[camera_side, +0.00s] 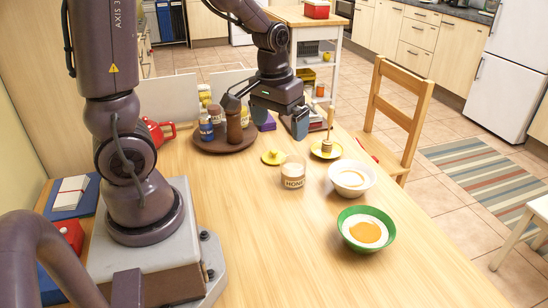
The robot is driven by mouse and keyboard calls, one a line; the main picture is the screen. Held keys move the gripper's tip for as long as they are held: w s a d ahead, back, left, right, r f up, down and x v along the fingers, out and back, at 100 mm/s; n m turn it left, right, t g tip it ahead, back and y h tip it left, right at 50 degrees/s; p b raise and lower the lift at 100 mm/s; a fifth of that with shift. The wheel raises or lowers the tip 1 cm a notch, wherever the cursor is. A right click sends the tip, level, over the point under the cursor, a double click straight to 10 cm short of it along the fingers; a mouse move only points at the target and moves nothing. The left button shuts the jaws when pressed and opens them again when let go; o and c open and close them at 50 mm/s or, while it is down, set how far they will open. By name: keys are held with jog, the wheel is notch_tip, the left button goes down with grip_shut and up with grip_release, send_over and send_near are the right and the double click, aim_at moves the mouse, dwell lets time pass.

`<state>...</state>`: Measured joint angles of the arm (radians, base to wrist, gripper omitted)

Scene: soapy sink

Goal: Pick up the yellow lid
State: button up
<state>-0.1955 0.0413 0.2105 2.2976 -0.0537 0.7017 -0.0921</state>
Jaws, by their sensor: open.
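The yellow lid (274,157) is a small round disc with a knob on top. It lies on the wooden table behind and left of the honey jar (293,173), apart from it. The jar is labelled HONEY and stands upright. My gripper (268,118) is open and empty. It hangs above the table, higher in the picture than the lid, near the round tray of bottles. Nothing hides the lid.
A round brown tray (212,147) with several bottles stands at the back left. A yellow saucer (336,154) holds a honey dipper. A white bowl (365,192) and a green bowl (345,222) stand to the right. The front of the table is clear.

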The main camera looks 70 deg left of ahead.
jog(key=w+a+f+n+g+y, duration=0.15)
jog(key=a+f+n, duration=0.35)
jog(key=a+f, duration=0.7)
jog(key=n+t+y, duration=0.2)
send_near(274, 151)
jog(key=shift+y, duration=0.25)
jog(key=x, duration=0.5)
jog(key=shift+w+d+f, duration=0.1)
jog(key=shift+d+f, duration=0.1)
jog(key=shift+d, duration=0.05)
jog(key=x, duration=0.5)
jog(key=shift+a, duration=0.1)
jog(key=c, duration=0.8)
